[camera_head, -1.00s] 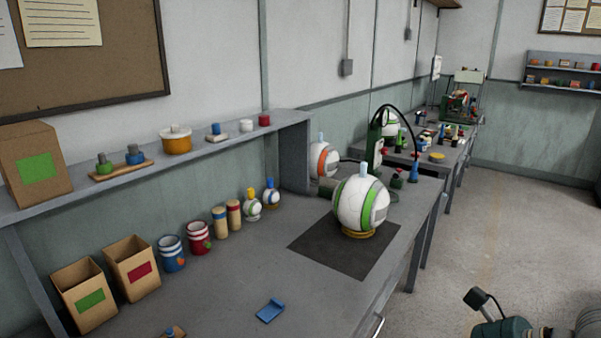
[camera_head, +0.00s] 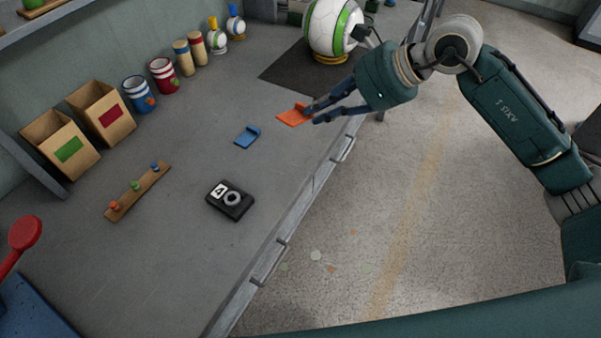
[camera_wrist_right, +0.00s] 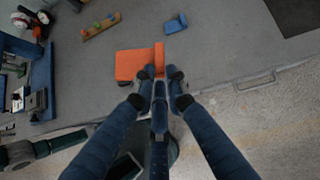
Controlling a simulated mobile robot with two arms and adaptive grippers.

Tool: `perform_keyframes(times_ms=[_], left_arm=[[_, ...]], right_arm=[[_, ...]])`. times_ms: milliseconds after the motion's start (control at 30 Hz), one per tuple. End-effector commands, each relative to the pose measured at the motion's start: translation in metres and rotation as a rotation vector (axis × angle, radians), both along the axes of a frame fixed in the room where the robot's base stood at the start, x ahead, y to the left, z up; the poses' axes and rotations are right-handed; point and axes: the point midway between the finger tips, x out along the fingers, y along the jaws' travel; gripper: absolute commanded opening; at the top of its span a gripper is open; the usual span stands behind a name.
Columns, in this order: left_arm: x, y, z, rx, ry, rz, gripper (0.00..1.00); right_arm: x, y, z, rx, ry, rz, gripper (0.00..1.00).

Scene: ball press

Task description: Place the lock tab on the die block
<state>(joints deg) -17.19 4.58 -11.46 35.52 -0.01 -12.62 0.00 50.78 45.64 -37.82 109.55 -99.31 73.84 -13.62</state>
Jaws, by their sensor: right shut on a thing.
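An orange L-shaped tab (camera_head: 292,116) is in the fingers of my right gripper (camera_head: 312,113), which is shut on it near the table's front edge. In the right wrist view the orange tab (camera_wrist_right: 132,64) lies at the fingertips (camera_wrist_right: 160,76) and looks larger than a similar blue tab (camera_wrist_right: 176,25), so it seems raised off the table. The blue tab (camera_head: 247,137) lies on the table to the left of the gripper. A flat black block (camera_head: 230,200) with a pale ring and a white label lies nearer; I cannot tell if it is the die block. My left gripper is not in view.
A wooden strip with coloured pegs (camera_head: 138,190) lies left of the black block. Boxes (camera_head: 103,113), cups (camera_head: 163,75) and bottles line the back. A white and green ball (camera_head: 332,28) stands on a dark mat. A red knob (camera_head: 25,233) rises at lower left.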

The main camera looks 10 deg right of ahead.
Motion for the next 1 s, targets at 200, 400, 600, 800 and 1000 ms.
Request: perform_keyframes(times_ms=[200, 400, 600, 800, 1000], left_arm=[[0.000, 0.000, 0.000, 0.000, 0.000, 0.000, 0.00], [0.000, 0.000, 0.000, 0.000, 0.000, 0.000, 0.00], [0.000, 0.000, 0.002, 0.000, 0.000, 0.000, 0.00], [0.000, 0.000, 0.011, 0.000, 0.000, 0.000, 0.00], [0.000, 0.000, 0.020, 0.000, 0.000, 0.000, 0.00]], right_arm=[[0.022, -0.007, -0.001, 0.000, -0.001, -0.035, 0.00], [0.023, -0.007, -0.001, 0.000, 0.001, -0.036, 0.00], [0.022, -0.007, -0.008, 0.000, 0.005, -0.035, 0.00], [0.021, -0.007, -0.052, 0.000, 0.010, -0.036, 0.00], [0.021, -0.007, -0.106, 0.000, 0.009, -0.037, 0.00]])
